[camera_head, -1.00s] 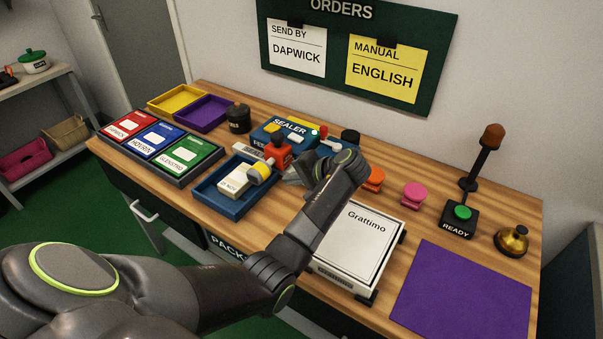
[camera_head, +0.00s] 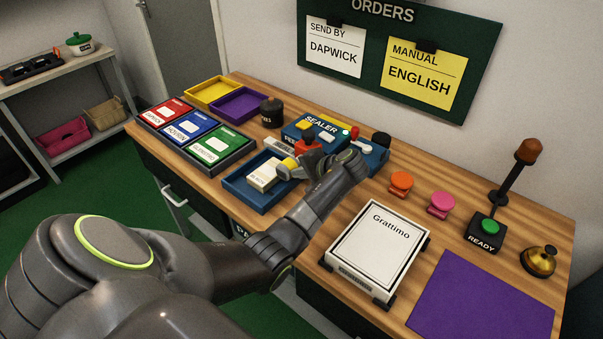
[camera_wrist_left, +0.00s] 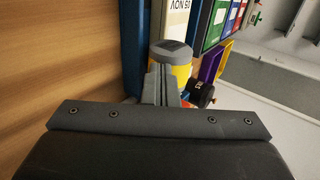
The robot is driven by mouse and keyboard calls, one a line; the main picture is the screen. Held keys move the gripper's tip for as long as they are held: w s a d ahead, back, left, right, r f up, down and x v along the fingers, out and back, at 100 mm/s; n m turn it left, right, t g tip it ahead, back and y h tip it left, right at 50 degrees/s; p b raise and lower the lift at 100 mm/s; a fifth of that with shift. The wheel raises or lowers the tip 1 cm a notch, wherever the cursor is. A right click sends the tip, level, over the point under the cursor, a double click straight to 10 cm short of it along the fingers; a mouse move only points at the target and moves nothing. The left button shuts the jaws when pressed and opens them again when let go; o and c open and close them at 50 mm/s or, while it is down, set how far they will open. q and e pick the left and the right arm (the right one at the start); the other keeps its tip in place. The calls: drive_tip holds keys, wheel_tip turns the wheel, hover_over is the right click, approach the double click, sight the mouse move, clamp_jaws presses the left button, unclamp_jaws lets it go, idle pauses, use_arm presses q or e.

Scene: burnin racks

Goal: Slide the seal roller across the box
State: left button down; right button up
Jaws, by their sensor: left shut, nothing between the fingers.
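A red tool with a yellow cylinder (camera_head: 288,163), which looks like the seal roller, is beside the blue sealer (camera_head: 320,128). The wrist view shows the yellow cylinder's grey end (camera_wrist_left: 172,50) just beyond my left fingertips; I cannot tell whether they touch. My left gripper (camera_head: 283,173) is shut and empty at the right side of the blue tray (camera_head: 240,190). A small cream box (camera_head: 262,178) lies in that tray, its label partly readable as "NOV" in the wrist view (camera_wrist_left: 177,20). My gripper and wrist hide part of the tool. My right gripper is out of view.
A white "Grattimo" box (camera_head: 378,245) lies right of my forearm, beside a purple mat (camera_head: 482,298). Orange (camera_head: 401,183) and pink (camera_head: 441,203) stamps, a READY button (camera_head: 487,230) and a bell (camera_head: 539,261) stand further right. Red, blue and green bins (camera_head: 218,149) stand left.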

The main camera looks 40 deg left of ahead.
use_arm(q)
drive_tip(key=a, duration=1)
drive_tip(key=w+a, duration=0.1)
drive_tip(key=a, duration=0.4)
drive_tip(key=shift+w+a, duration=0.15)
drive_tip(key=shift+a, duration=0.35)
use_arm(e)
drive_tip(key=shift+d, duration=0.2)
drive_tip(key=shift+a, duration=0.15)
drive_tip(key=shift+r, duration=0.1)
